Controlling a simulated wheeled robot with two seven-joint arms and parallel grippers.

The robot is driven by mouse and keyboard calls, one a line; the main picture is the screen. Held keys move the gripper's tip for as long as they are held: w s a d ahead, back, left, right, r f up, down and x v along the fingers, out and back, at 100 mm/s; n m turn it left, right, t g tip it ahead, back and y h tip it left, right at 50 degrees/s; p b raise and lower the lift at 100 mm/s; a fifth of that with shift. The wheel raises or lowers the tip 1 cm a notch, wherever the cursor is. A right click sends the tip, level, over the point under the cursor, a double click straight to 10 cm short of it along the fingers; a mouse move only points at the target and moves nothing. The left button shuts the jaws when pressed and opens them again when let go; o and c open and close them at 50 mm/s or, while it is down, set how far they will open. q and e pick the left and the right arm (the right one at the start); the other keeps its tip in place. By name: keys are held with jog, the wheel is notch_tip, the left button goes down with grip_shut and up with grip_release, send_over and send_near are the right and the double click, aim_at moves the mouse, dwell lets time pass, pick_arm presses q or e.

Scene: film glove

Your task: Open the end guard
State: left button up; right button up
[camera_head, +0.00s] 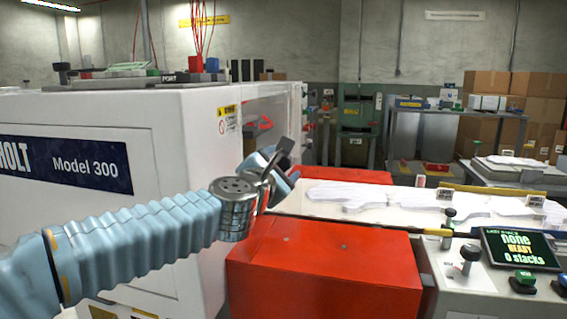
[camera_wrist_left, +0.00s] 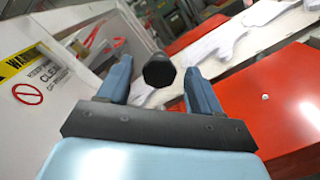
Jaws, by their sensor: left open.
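The end guard (camera_head: 264,122) appears to be the clear panel on the end of the white machine, past the warning label; red parts show behind it. Its exact edges are hard to make out. My left gripper (camera_head: 272,165) is in front of the lower part of that end, above the red cover. In the left wrist view its two blue fingers (camera_wrist_left: 158,88) are apart. A round black knob or handle end (camera_wrist_left: 158,70) shows between and beyond the fingertips; contact cannot be told. It is hidden in the head view. My right gripper is not in view.
The white machine body (camera_head: 75,220) fills the left. A red box cover (camera_head: 325,275) stands below my gripper. A white bed with pale sheet pieces (camera_head: 390,195) runs right. A control panel with a screen (camera_head: 519,249) and knobs is at the lower right.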

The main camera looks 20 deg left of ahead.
pick_arm(q)
jog(key=shift+w, duration=1.2)
jog(key=shift+d, duration=0.1)
grip_shut()
